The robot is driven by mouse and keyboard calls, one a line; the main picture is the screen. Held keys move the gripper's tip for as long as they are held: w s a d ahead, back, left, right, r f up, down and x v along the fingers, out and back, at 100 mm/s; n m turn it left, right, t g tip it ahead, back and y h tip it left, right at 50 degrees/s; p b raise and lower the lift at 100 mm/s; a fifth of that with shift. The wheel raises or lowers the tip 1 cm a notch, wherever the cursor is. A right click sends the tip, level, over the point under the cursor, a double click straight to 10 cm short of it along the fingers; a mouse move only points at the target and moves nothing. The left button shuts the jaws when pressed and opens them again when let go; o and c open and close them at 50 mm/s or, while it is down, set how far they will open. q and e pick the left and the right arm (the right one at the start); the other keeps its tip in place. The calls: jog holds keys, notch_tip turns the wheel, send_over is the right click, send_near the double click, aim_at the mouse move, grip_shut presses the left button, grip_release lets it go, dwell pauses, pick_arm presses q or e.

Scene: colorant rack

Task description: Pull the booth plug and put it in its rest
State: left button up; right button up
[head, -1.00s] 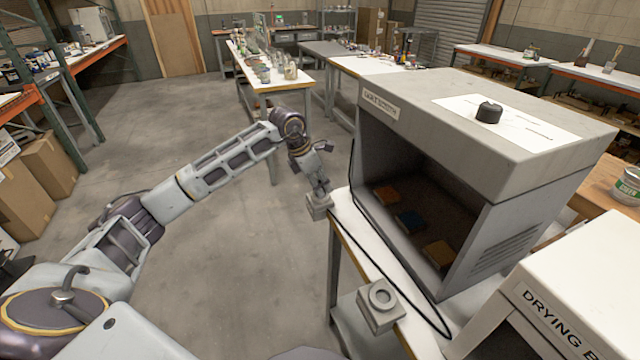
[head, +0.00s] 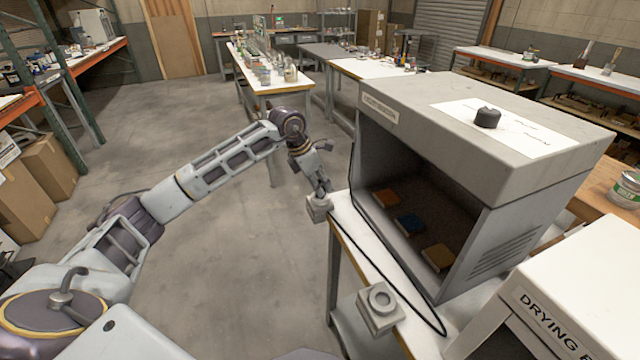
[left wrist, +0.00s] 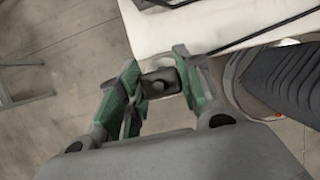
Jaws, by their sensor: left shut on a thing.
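My left gripper (head: 320,188) is at a small grey block (head: 318,208) by the left corner of the booth table. In the left wrist view its green fingers (left wrist: 161,84) are shut on a small dark plug (left wrist: 160,80), one finger on each side. The plug is mostly hidden by the gripper in the head view, and I cannot tell whether it is still seated in the block. A second grey block with a round ring (head: 379,298) sits at the table's front edge. The grey booth (head: 545,190) stands on the table. My right gripper is not in view.
A black cable (head: 397,288) runs along the table in front of the booth. Coloured panels (head: 410,222) lie inside the booth. A white drying box (head: 590,285) stands close at the lower right. The floor (head: 235,260) left of the table is clear.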

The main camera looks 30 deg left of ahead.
aim_at(320, 182)
pick_arm(q)
jog(key=shift+r, duration=0.1)
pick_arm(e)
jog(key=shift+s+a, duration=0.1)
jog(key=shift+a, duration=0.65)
pick_arm(q)
jog(key=shift+r, duration=0.1)
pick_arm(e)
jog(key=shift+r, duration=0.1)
pick_arm(q)
jog(key=shift+r, duration=0.15)
jog(key=shift+r+p, duration=0.5)
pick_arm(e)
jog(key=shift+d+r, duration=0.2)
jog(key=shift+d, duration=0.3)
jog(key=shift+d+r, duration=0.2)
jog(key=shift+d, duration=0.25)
pick_arm(q)
jog(key=shift+r, duration=0.25)
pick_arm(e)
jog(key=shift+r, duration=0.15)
pick_arm(q)
jog(key=shift+r+p, duration=0.35)
jog(key=shift+r, duration=0.15)
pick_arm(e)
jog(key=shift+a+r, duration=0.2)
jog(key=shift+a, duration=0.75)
